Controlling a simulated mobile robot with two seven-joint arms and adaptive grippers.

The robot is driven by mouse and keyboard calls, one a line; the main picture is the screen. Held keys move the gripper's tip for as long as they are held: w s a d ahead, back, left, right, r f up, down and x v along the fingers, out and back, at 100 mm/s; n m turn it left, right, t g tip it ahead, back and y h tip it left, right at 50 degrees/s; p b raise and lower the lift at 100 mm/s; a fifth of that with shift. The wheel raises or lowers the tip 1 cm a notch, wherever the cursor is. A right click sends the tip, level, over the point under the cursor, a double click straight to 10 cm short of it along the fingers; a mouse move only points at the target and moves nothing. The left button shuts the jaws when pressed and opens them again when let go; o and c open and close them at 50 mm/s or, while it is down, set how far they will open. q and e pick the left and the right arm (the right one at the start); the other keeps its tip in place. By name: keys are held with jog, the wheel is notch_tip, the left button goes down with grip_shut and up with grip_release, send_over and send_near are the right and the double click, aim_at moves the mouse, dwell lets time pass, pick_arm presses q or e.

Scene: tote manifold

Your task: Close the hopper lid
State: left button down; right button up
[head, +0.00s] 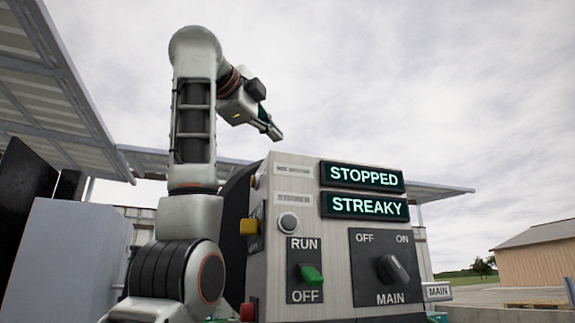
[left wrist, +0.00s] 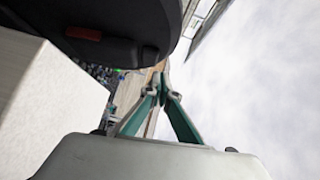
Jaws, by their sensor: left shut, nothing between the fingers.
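My left gripper (head: 270,129) is raised above the top left corner of the control cabinet, against the sky. In the left wrist view its green fingers (left wrist: 163,88) meet at the tips, shut and empty. A dark rounded panel (head: 236,205), which may be the hopper lid, stands behind the cabinet's left edge, partly hidden by my left arm. A dark rounded piece (left wrist: 120,22) with a red patch fills the upper left of the left wrist view and looks like the same part. The gripper appears apart from it. The hopper opening does not show. My right gripper is out of view.
The pale control cabinet (head: 310,220) has displays reading STOPPED (head: 362,178) and STREAKY (head: 366,207), a green RUN/OFF switch (head: 311,275) and a dark MAIN knob (head: 392,270). A grey panel (head: 70,260) stands at left, below a canopy (head: 50,80). Open sky surrounds the gripper.

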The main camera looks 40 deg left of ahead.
pick_arm(q)
jog(key=a+p+x, duration=0.1)
jog(key=p+x, duration=0.2)
jog(key=x, duration=0.3)
jog(key=a+p+x, duration=0.1)
jog(key=p+x, duration=0.2)
jog(key=x, duration=0.3)
jog(key=shift+a, duration=0.45)
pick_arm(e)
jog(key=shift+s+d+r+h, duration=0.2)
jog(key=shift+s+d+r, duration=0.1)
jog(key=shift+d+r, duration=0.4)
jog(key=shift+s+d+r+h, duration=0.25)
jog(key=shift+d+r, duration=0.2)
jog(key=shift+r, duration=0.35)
pick_arm(q)
jog(key=shift+s+a+f, duration=0.1)
jog(key=shift+f, duration=0.05)
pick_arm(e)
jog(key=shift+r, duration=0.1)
